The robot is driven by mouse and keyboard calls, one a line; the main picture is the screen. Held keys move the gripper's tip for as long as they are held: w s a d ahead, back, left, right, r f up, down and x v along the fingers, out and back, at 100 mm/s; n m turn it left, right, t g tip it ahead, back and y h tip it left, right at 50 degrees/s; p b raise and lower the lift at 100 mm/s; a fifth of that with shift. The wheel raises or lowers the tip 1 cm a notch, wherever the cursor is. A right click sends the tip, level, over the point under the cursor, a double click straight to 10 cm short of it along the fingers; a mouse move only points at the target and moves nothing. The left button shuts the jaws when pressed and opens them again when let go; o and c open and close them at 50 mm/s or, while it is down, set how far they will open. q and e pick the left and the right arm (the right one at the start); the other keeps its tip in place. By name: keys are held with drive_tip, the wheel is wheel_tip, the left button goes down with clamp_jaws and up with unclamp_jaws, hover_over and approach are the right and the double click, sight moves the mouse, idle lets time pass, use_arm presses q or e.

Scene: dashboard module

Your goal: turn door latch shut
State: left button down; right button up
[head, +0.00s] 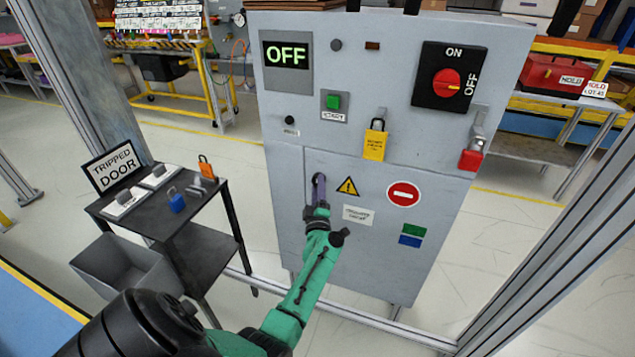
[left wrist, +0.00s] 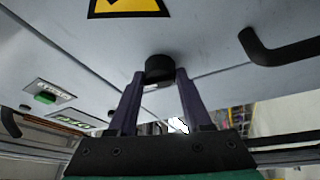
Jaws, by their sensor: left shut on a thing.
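The door latch is a small dark knob (left wrist: 160,67) on the grey cabinet door (head: 385,260), by the door's left edge in the head view. My left gripper (head: 319,187) has its two purple fingers at this latch and largely hides it in the head view. In the left wrist view my left gripper (left wrist: 160,79) has one finger on each side of the knob and is shut on it. Which way the latch is turned cannot be told. The door looks flush with the cabinet front. My right gripper is in neither view.
The cabinet's upper panel carries an OFF display (head: 287,56), a red rotary switch (head: 446,83), a yellow-tagged padlock (head: 375,143) and a red padlock (head: 471,158). A black cart (head: 160,215) with a TRIPPED DOOR sign stands at left. A black handle (left wrist: 280,48) shows in the wrist view.

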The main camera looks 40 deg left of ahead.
use_arm(q)
drive_tip(key=shift+r+n+g+p, duration=0.15)
drive_tip(key=shift+n+g+p, duration=0.15)
drive_tip(key=shift+n+p, duration=0.5)
drive_tip(key=shift+n, duration=0.3)
drive_tip(key=shift+c, duration=1.7)
unclamp_jaws()
drive_tip(key=shift+d, duration=0.1)
